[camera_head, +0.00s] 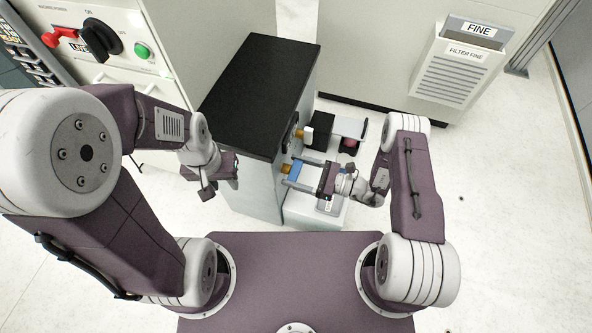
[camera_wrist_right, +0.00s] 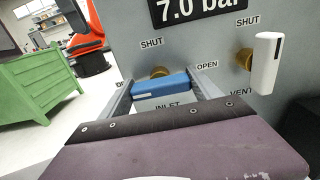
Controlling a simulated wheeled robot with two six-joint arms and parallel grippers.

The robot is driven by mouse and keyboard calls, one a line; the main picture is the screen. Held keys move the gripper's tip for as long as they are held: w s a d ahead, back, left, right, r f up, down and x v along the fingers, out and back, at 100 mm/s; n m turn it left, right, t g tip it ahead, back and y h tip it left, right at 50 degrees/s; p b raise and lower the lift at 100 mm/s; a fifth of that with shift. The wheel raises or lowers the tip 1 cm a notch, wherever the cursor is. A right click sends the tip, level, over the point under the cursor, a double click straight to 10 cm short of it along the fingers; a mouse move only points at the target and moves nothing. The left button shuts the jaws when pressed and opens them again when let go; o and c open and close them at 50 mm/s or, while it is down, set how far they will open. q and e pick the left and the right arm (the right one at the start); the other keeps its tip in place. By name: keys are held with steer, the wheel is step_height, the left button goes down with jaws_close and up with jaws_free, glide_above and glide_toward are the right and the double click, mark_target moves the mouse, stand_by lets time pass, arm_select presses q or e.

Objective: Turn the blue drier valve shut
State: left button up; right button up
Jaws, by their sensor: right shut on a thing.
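The blue drier valve handle (camera_wrist_right: 160,87) sits on the grey panel on a brass stem, above the word INLET. Its bar lies roughly level, tilted slightly, with SHUT printed above and OPEN to its right. My right gripper (camera_wrist_right: 162,92) has one finger at each end of the handle and is shut on it. In the head view the blue handle (camera_head: 294,170) shows small between the right gripper's (camera_head: 291,173) fingers at the cabinet's side. My left gripper (camera_head: 208,188) hangs left of the black-topped cabinet, away from the valve; its jaw opening is unclear.
A white vent valve handle (camera_wrist_right: 266,63) stands upright to the right of the blue one. The pressure display (camera_wrist_right: 197,8) reads 7.0 bar. The black-topped cabinet (camera_head: 262,85) stands between my arms. A FILTER FINE bin (camera_head: 455,70) is at the back right.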

steer(key=shift+m, duration=0.3)
steer(key=m, duration=0.3)
steer(key=shift+p, duration=0.4)
steer(key=m, duration=0.4)
steer(key=shift+m, duration=0.3)
steer(key=m, duration=0.4)
steer(key=shift+f, duration=0.1)
steer(key=shift+w+m, duration=0.1)
steer(key=shift+m, duration=2.6)
steer(key=o, duration=1.4)
